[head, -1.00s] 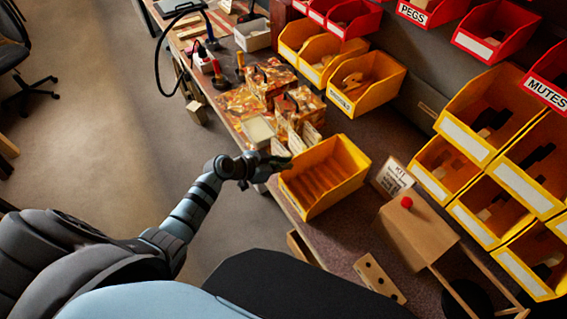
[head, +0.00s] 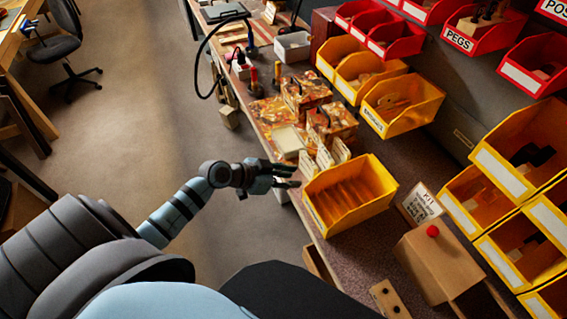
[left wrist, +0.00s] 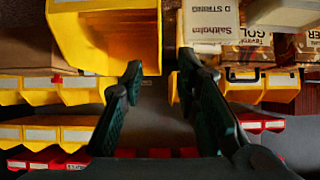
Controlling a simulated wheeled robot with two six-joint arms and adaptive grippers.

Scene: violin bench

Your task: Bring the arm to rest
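My left gripper (head: 290,176) is at the near edge of the bench, just left of the open yellow bin (head: 350,194) and level with it. In the left wrist view the two dark fingers (left wrist: 160,80) stand apart with nothing between them, so it is open and empty. The yellow bin also shows in the left wrist view (left wrist: 90,50), at the upper left beyond the fingers. White string packets (head: 325,157) stand behind the gripper; they also show in the left wrist view (left wrist: 215,30). My right gripper is out of view.
Patterned boxes (head: 305,92) and a pale tin lid (head: 288,140) lie farther back on the bench (head: 372,245). A cardboard box with a red knob (head: 433,231) stands at the right. Yellow and red bins line the back. Clear floor (head: 140,120) lies left of the bench.

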